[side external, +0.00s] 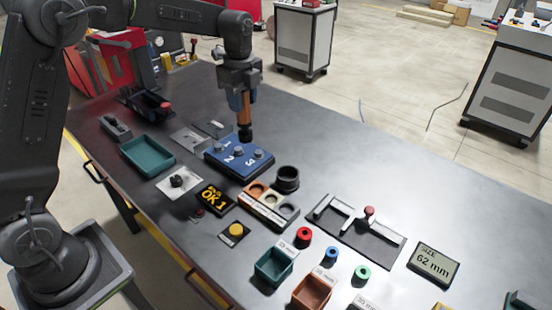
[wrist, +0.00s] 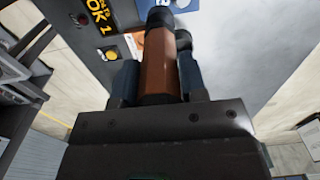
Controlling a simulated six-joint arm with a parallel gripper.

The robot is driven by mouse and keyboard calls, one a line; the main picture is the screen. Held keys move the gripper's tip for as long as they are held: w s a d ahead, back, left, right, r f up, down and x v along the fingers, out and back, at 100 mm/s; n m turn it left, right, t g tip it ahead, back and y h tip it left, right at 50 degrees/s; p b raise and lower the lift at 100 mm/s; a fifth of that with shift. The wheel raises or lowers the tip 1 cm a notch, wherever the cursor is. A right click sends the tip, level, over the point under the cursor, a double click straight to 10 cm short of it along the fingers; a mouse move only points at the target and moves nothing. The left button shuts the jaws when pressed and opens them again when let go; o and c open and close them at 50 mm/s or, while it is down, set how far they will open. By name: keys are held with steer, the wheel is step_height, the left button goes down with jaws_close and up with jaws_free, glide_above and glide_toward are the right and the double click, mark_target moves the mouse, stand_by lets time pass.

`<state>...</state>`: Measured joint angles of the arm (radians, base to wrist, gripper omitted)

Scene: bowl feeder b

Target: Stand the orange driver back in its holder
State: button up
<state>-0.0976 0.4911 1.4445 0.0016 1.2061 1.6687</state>
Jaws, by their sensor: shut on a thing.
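The orange driver (side external: 246,108) is upright in my gripper (side external: 241,100), its black end pointing down. In the wrist view the driver (wrist: 159,72) lies between the two blue fingers of my gripper (wrist: 158,85), which are shut on it. Its black end (side external: 245,133) shows at the far edge of the blue block; I cannot tell whether it touches. A black, open, round cup (side external: 288,180) on the table, to the right of the block, looks like the holder. It appears empty, and the driver is apart from it.
The blue block (side external: 226,164) carries numbers and several grey bolt heads. A fixture with a red knob (side external: 369,211) lies to the right. Dark table (side external: 330,160) is clear behind the cup.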

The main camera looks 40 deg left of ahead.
steer(key=w+d+f, duration=0.3)
steer(key=d+f, duration=0.7)
steer(key=d, duration=0.2)
steer(key=shift+w+f, duration=0.2)
steer(key=shift+f, duration=0.15)
steer(key=o, duration=1)
steer(key=shift+f, duration=0.1)
